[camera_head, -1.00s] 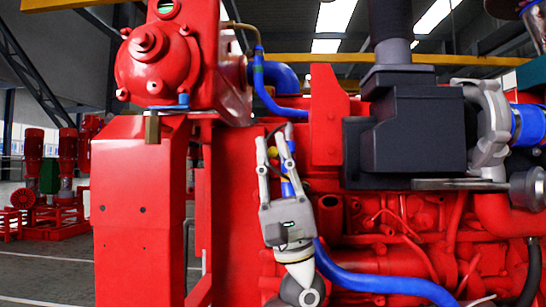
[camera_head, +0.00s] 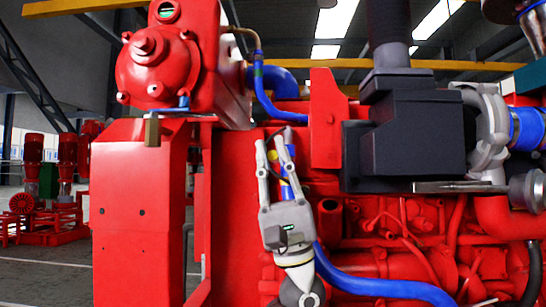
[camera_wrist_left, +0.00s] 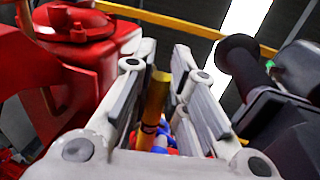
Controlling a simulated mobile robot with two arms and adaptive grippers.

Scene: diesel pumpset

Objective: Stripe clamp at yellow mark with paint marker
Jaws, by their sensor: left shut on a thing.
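My left gripper (camera_head: 273,144) points upward in front of the red engine, its two pale fingers a little apart. It is shut on a slim yellow marker (camera_wrist_left: 153,100), which stands between the fingers in the left wrist view. In the head view only a small yellow spot of it shows between the fingers. Blue and yellow parts also show lower between the fingers; I cannot tell what they belong to. A blue hose (camera_head: 266,97) curves down above the gripper, with a small greenish band (camera_head: 258,73) near its top. I cannot clearly make out the clamp or its yellow mark. My right gripper is not in view.
A black box-shaped housing (camera_head: 410,140) juts out right of the gripper. A red post (camera_head: 138,205) with a brass padlock (camera_head: 152,130) stands to the left. A thick blue hose (camera_head: 375,286) runs below right. Other red pumps (camera_head: 35,175) stand far behind.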

